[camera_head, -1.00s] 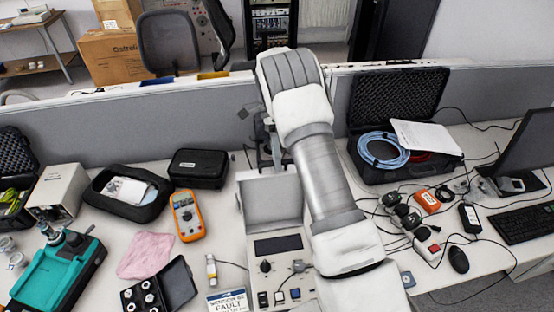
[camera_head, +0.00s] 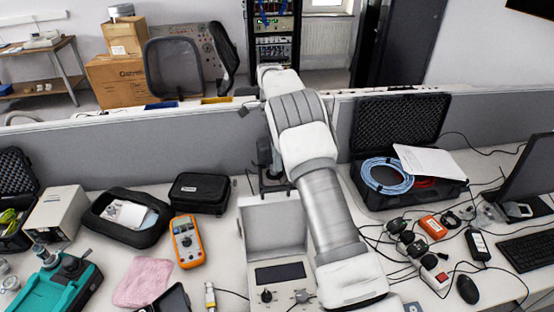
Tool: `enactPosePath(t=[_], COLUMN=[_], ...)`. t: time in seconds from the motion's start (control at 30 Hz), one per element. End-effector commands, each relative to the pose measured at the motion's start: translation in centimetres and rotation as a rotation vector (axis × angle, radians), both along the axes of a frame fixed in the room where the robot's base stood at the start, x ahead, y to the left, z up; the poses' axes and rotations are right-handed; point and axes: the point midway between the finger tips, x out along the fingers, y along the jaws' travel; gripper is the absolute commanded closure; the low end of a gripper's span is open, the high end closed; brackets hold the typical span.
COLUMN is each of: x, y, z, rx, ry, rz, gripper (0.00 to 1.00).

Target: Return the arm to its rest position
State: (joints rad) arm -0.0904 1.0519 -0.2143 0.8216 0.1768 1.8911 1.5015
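My white and grey arm stretches from the bottom centre of the head view up and away over the bench, with its far joint near the grey partition. A dark part that may be my gripper (camera_head: 267,153) shows only in small part behind the arm, left of its far joint. The arm hides most of it, so I cannot tell whether it is open or shut, or whether it holds anything. It is above the lidded grey instrument (camera_head: 277,225), near the back of the bench.
An orange multimeter (camera_head: 187,242), a black case (camera_head: 199,194) and a pink cloth (camera_head: 143,282) lie left of the arm. A teal device (camera_head: 55,290) stands at the lower left. An open black case (camera_head: 400,125) with cables, power sockets and a monitor are on the right. The partition (camera_head: 190,145) runs behind.

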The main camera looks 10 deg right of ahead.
Motion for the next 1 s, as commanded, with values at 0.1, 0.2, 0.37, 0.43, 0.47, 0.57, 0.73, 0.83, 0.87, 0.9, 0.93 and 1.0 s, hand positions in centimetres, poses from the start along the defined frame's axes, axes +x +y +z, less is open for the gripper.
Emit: enactPosePath(t=[0.1, 0.2, 0.37, 0.43, 0.47, 0.57, 0.73, 0.83, 0.87, 0.9, 0.93, 1.0], x=[0.2, 0.3, 0.3, 0.3, 0.3, 0.3, 0.2, -0.1, -0.3, -0.5, -0.7, -1.2], y=[0.0, 0.0, 0.0, 0.0, 0.0, 0.0, -0.1, -0.3, -0.4, -0.5, -0.5, -0.7], z=[0.4, 0.5, 0.5, 0.5, 0.5, 0.5, 1.2, 2.6, 3.1, 3.8, 4.4, 5.7], rx=[-0.001, -0.001, -0.001, -0.001, -0.001, 0.000, 0.013, 0.041, 0.053, 0.069, 0.080, 0.108], ry=[0.000, 0.001, 0.002, 0.002, 0.002, 0.002, -0.015, -0.051, -0.065, -0.086, -0.102, -0.141], rz=[-0.001, -0.001, -0.001, -0.001, -0.001, 0.000, 0.012, 0.042, 0.055, 0.075, 0.090, 0.130], gripper=[0.75, 0.75, 0.75, 0.75, 0.75, 0.75, 0.75, 0.75, 0.75, 0.75, 0.75, 0.75])
